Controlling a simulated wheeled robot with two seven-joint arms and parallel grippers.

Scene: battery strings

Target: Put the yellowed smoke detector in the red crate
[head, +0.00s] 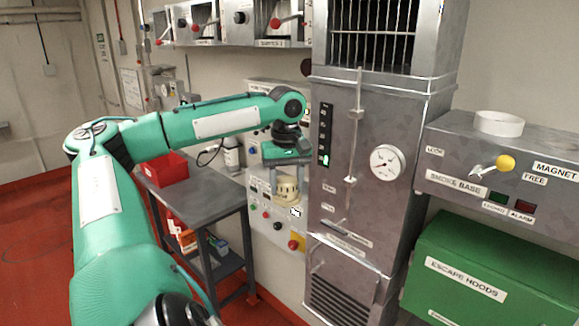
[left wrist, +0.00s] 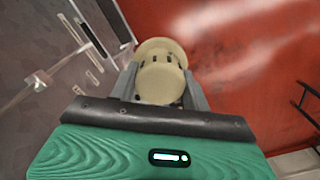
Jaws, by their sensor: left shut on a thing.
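The yellowed smoke detector (head: 287,189) is a cream, round, stepped piece. My left gripper (head: 287,177) is shut on it and holds it in the air in front of the grey wall panel. In the left wrist view the detector (left wrist: 160,78) sits between the two grey fingers of my left gripper (left wrist: 158,92), with red floor beyond it. The red crate (head: 163,170) stands on the grey table, left of the gripper and partly behind my left arm. Its inside is mostly hidden. My right gripper is not in view.
The grey table (head: 205,187) has bare top to the right of the crate and a lower shelf with boxes. A tall metal cabinet (head: 350,200) stands right of the gripper. A smoke base unit (head: 500,165) and green escape hoods box (head: 480,275) are farther right.

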